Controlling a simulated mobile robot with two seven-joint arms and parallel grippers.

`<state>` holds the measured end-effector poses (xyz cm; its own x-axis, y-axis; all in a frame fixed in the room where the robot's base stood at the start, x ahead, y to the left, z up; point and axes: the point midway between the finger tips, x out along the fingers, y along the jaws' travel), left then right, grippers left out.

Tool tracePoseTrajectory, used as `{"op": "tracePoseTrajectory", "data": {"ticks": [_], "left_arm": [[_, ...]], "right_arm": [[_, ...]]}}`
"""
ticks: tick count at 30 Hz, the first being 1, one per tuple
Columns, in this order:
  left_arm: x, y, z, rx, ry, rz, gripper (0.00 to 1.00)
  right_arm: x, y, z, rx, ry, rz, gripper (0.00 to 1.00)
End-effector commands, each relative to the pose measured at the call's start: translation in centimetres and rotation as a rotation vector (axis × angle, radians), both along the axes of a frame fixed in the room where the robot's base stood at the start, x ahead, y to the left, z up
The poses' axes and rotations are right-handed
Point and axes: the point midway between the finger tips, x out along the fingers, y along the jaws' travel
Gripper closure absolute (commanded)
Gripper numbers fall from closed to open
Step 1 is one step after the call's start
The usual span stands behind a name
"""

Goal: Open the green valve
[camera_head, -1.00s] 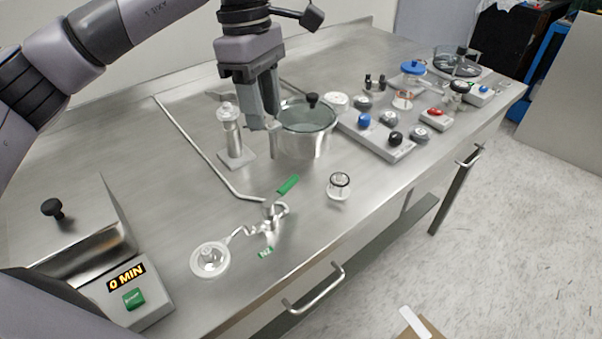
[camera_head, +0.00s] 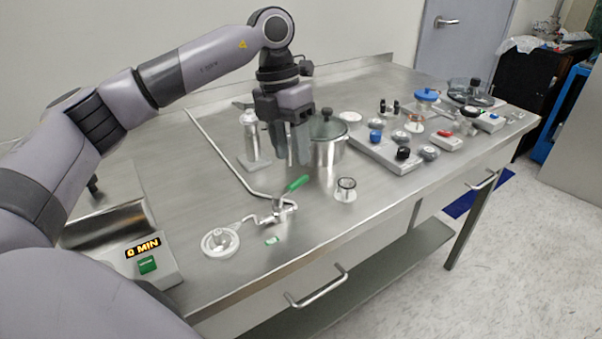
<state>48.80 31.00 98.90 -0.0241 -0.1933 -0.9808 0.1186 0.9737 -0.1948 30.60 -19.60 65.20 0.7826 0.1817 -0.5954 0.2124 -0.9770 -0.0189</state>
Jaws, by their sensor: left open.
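The green valve handle (camera_head: 299,183) sits on a small metal valve (camera_head: 280,212) on the pipe, at the front middle of the steel table. The handle slants up to the right. My left gripper (camera_head: 292,160) points down above and behind the valve, apart from it. Its fingers are open and nothing shows between them. It hides part of a metal pot (camera_head: 328,150). My right gripper is not in view.
A metal cylinder on a stand (camera_head: 252,140) is left of the gripper. A small glass jar (camera_head: 346,189) stands right of the valve, and a white round fitting (camera_head: 220,241) left of it. A timer box (camera_head: 150,262) is at the front left. Several knobs and lidded dishes fill the right side.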

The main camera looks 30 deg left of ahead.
Motion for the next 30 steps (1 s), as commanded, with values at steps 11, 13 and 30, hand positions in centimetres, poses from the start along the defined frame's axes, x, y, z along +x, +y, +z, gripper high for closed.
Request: {"op": "tracePoseTrajectory", "data": {"ticks": [11,13,30], "left_arm": [[-0.2,-0.9,-4.7,0.0,0.001,-0.002,0.59],[-0.2,-1.0,-4.9,0.0,0.001,-0.002,0.59],[-0.1,-1.0,-4.9,0.0,0.0,-0.011,1.0]], "right_arm": [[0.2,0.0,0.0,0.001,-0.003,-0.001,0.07],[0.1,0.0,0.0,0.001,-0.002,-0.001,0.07],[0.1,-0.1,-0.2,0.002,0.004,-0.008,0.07]]}}
